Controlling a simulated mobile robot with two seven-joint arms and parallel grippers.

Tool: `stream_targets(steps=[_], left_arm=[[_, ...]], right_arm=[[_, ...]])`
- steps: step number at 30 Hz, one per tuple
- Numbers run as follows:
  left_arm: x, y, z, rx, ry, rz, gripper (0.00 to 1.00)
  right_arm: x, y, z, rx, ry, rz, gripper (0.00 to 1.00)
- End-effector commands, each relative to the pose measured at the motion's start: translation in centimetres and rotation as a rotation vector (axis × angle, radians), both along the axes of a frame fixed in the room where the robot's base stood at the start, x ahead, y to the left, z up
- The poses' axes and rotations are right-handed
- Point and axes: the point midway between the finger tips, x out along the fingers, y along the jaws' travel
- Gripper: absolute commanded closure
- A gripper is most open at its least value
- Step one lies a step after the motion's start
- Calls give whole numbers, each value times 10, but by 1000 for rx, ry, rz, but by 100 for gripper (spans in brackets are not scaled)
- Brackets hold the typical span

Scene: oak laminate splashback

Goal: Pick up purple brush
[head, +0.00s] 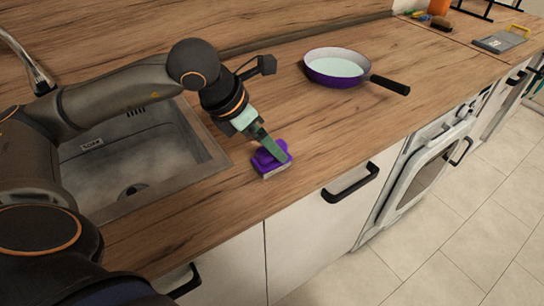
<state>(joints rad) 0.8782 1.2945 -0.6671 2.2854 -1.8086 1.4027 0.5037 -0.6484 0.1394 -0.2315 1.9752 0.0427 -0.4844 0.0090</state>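The purple brush (265,162) lies on the wooden counter near its front edge, just right of the sink. It has a pale underside along its lower edge. My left gripper (274,150) reaches down from the upper left, with its green fingers at the brush's top. The fingers overlap the brush in the head view. I cannot tell whether they are closed on it, and part of the brush is hidden behind them. My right gripper is not in view.
A sink (150,150) is left of the brush. A purple pan (336,72) with a black handle stands farther back on the counter. A grey board (500,41) and small items lie at the far right. Cabinet handles (350,184) stick out below the counter's front edge.

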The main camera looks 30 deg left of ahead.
Motion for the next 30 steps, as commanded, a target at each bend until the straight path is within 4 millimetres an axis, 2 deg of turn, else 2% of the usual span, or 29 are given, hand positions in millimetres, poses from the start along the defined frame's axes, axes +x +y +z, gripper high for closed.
stream_targets(steps=[5, 12, 21, 30], left_arm=[[6, -6, -14, -2, 3, -2, 5], [20, -15, -43, -2, 3, -1, 5], [23, -16, -48, -2, 1, -1, 5], [23, -16, -48, -1, 0, 0, 38]], right_arm=[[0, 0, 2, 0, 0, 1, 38], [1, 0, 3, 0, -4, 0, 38], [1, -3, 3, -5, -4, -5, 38], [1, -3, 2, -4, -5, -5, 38]])
